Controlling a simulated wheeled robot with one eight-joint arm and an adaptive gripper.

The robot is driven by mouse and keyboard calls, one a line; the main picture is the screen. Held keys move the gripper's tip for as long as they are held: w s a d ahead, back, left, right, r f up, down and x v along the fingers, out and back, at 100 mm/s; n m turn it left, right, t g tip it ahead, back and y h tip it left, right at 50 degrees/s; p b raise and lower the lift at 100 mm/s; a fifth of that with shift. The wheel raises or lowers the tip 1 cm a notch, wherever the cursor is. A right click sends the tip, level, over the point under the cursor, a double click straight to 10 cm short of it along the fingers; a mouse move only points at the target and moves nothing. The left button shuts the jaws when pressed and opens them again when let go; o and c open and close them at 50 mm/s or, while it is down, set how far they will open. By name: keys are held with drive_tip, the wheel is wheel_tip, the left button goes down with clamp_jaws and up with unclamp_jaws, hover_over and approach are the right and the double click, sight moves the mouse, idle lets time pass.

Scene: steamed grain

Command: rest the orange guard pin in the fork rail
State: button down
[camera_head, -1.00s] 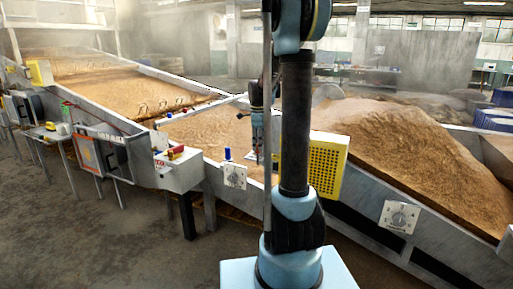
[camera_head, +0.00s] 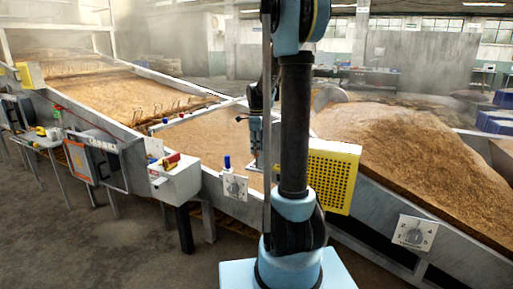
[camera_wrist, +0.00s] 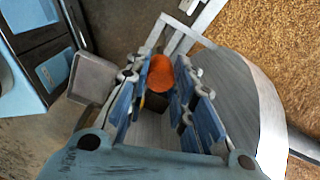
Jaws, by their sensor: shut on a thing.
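My gripper (camera_wrist: 160,85) is shut on the orange guard pin (camera_wrist: 158,72) in the wrist view. In the head view my gripper (camera_head: 256,160) hangs low over the near trough edge, partly behind my arm; the pin cannot be made out there.
A grey trough of grain (camera_head: 130,95) runs along the left, and a large grain heap (camera_head: 400,150) stands right. Open floor lies in front.

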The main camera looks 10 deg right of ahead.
drive_tip(key=shift+f, duration=2.75)
drive_tip(key=shift+s+f, duration=0.1)
drive_tip(key=shift+f, duration=0.05)
drive_tip(key=c, duration=1.3)
unclamp_jaws()
wheel_tip(320, 180, up, 12)
drive_tip(key=shift+f, duration=0.1)
